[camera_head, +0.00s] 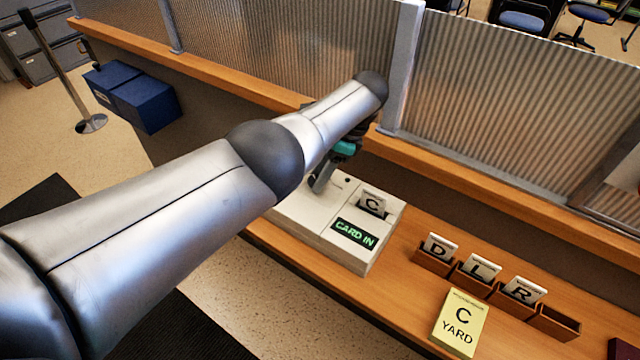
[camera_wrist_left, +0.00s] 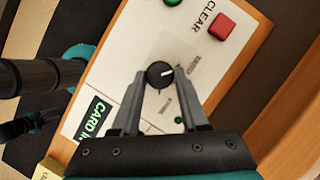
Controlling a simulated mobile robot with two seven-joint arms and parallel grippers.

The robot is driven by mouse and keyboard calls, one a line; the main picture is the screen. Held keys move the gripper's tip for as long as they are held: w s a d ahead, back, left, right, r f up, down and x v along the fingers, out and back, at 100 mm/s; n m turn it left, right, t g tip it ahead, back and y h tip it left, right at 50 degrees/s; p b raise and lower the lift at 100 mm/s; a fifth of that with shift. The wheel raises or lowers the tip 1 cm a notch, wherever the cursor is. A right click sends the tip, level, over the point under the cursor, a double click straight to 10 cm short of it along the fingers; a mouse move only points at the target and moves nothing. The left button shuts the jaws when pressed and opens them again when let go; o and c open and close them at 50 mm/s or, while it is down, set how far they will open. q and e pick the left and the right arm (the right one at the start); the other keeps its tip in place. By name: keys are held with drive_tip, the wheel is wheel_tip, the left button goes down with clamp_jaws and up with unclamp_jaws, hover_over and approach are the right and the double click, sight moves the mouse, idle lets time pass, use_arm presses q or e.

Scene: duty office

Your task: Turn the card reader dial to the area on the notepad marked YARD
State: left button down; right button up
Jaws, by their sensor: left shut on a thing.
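The white card reader (camera_head: 300,222) sits on the wooden counter. A card marked C (camera_head: 372,204) stands in its slot and its display (camera_head: 354,233) reads CARD IN. The black dial (camera_wrist_left: 160,72) shows in the wrist view, its white pointer line aimed right. Small labels around it are too blurred to read. My left gripper (camera_head: 323,178) is over the reader, largely hidden by my arm in the head view. In the wrist view its fingers (camera_wrist_left: 161,82) are shut on the dial from both sides. The yellow notepad (camera_head: 474,301) reads C and YARD. My right gripper is out of view.
Cards D (camera_head: 440,248), L (camera_head: 482,269) and R (camera_head: 523,290) stand in wooden holders, with an empty holder (camera_head: 554,323) at the right end. A green button (camera_wrist_left: 172,2) and red CLEAR button (camera_wrist_left: 221,26) are on the reader. A ribbed glass screen (camera_head: 510,120) runs behind.

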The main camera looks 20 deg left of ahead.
use_arm(q)
drive_tip(key=shift+a+n+g+b, duration=0.15)
drive_tip(key=shift+n+g+b, duration=0.15)
drive_tip(key=shift+n+b, duration=0.6)
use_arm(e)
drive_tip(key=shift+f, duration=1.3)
use_arm(q)
drive_tip(key=shift+w, duration=0.1)
drive_tip(key=shift+c, duration=2.1)
unclamp_jaws()
drive_tip(key=shift+r, duration=0.15)
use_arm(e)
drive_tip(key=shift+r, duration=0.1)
